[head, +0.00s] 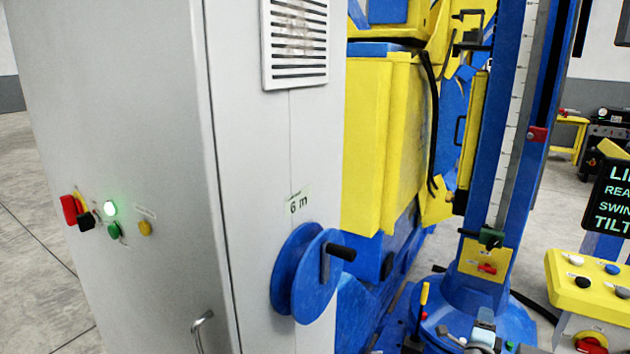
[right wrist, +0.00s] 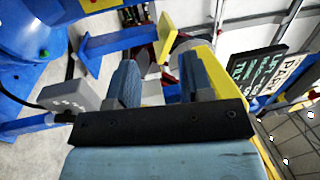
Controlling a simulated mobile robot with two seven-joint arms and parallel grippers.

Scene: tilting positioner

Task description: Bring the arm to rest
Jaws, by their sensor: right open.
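My right gripper (right wrist: 160,78) fills the lower middle of the right wrist view. Its two grey-blue fingers stand apart and nothing shows between them. In the head view the right gripper (head: 484,330) is small and pale at the bottom edge, in front of the blue column's base (head: 450,315). Most of my right arm is outside the picture. My left gripper is in neither view.
A grey cabinet (head: 130,180) with buttons and a blue hand wheel (head: 300,272) stands close on the left. A tall blue column (head: 505,140) rises behind the gripper. A yellow control box (head: 590,285) and a black display (head: 612,198) are at the right.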

